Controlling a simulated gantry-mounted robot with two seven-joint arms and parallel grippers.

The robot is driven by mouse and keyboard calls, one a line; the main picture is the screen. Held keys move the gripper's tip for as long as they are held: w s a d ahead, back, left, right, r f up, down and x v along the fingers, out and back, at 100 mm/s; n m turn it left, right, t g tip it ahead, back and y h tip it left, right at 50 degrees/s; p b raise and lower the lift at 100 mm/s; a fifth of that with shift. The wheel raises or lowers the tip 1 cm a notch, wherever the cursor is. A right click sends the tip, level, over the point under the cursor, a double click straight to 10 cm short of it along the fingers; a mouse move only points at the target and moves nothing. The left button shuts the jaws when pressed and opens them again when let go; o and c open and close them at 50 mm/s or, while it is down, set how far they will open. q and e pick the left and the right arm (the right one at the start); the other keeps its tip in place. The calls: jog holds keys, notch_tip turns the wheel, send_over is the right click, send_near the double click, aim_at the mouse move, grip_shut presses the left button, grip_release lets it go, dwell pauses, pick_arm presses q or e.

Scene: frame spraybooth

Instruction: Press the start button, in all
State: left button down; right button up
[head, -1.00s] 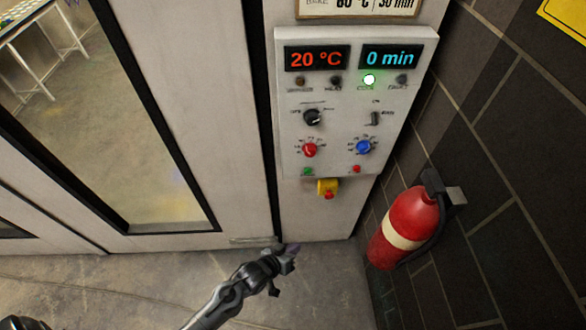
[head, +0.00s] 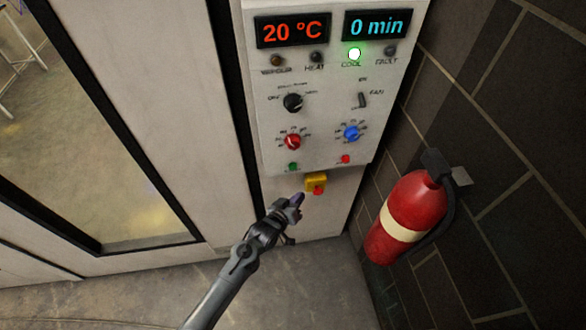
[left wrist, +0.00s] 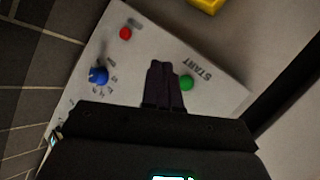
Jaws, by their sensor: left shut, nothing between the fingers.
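The control panel (head: 325,118) is a pale box on the booth wall. Its green start button (head: 293,167) is at the lower left of the panel. In the left wrist view the green button (left wrist: 187,83) sits beside the lettering START, just right of my fingertips. My left gripper (head: 297,199) is shut and empty, below the start button in the head view. In the left wrist view its dark fingers (left wrist: 163,82) are together in front of the panel; I cannot tell the gap to the panel. My right gripper is not in view.
A red button (head: 346,159) sits at the panel's lower right. A yellow box with a red emergency button (head: 316,184) is below the panel, close to my left gripper. Red and blue knobs (head: 351,132) are above. A fire extinguisher (head: 408,217) hangs on the brick wall at right.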

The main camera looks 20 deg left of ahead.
aim_at(293, 166)
pick_arm(q)
jog(key=shift+w+a, duration=0.1)
jog(key=w+a+b, duration=0.4)
jog(key=w+b, duration=0.1)
jog(key=w, duration=0.2)
jog(key=shift+a+b, duration=0.3)
jog(key=shift+b, duration=0.05)
jog(key=shift+w, duration=0.1)
dwell(0.8)
dwell(0.7)
jog(key=shift+w, duration=0.1)
dwell(0.6)
jog(key=shift+w+a, duration=0.2)
jog(key=shift+w, duration=0.05)
